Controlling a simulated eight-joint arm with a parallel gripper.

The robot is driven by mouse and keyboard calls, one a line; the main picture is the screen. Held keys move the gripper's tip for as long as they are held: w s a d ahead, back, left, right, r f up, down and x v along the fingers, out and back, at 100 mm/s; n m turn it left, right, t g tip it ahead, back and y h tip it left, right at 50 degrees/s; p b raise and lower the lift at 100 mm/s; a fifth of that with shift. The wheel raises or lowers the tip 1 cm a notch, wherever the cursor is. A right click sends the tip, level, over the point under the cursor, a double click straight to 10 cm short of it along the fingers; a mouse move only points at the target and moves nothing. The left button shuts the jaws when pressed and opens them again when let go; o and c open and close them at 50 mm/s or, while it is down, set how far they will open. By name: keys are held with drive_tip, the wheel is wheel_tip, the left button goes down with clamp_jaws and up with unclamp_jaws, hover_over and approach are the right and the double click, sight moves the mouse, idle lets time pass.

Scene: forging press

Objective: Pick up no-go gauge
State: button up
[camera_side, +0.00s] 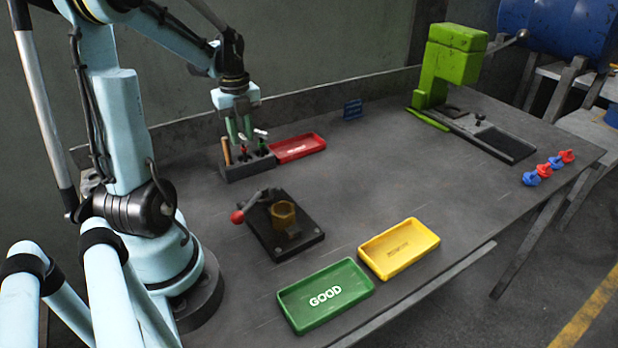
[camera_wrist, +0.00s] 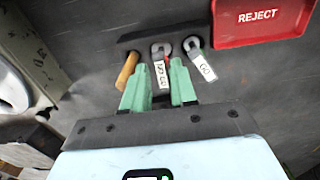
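The no-go gauge (camera_wrist: 161,74) stands in the dark gauge holder (camera_side: 247,167); its white NO GO tag shows between my fingers in the wrist view. My gripper (camera_wrist: 158,88) is open, with one green finger on each side of the tag. In the side view my gripper (camera_side: 239,132) points down just above the holder, and its fingers partly hide the gauge. The go gauge (camera_wrist: 200,62) with its white GO tag is to the right in the wrist view. I cannot tell whether the fingers touch the no-go gauge.
A wooden-handled tool (camera_wrist: 127,70) stands left of the gauge. The red REJECT tray (camera_side: 298,148) is right beside the holder. A clamp fixture with a brass-coloured ring (camera_side: 284,214), a green GOOD tray (camera_side: 325,295) and a yellow tray (camera_side: 399,248) are nearer. A green press (camera_side: 452,60) stands behind.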

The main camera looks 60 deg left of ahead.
sight(245, 152)
drive_tip(key=shift+w+f, duration=0.1)
drive_tip(key=shift+f, duration=1.85)
clamp_jaws()
